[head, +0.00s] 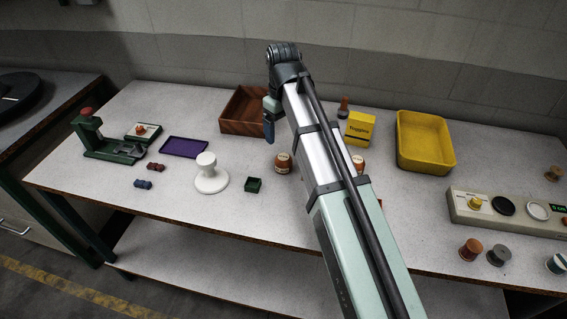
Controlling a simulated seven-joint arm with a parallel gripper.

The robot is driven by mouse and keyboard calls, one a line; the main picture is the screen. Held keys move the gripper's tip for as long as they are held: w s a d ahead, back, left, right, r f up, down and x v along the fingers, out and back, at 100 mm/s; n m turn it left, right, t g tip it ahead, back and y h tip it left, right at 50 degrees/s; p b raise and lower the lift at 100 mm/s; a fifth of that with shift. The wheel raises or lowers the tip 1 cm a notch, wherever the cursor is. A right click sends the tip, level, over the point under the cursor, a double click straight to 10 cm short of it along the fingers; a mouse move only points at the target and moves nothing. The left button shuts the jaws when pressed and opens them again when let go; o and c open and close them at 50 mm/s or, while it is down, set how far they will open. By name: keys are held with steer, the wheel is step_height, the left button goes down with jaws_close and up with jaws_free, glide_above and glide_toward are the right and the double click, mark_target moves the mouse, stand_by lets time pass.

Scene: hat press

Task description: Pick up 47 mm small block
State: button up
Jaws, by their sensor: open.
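I cannot tell for certain which thing is the 47 mm small block. Small candidates on the table are a dark green square piece (254,184) with a dark top, a reddish-brown piece (155,166) and a blue piece (142,184) at the left. A white knobbed form (210,177) stands between them. My gripper (269,132) hangs at the end of my raised arm, over the right side of the wooden tray, apart from these pieces. It is open, seen edge-on, and I see nothing held in it. My arm hides part of the table's middle.
A green press (97,141), a purple tray (184,147) and a wooden tray (240,116) are at left and back. A yellow bin (424,145), yellow box (359,128), brown jar (283,163) and long panel (515,210) are near or right of my arm. The front left tabletop is clear.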

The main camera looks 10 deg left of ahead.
mark_target(283, 156)
steer(key=shift+f, duration=6.35)
steer(key=c, duration=1.1)
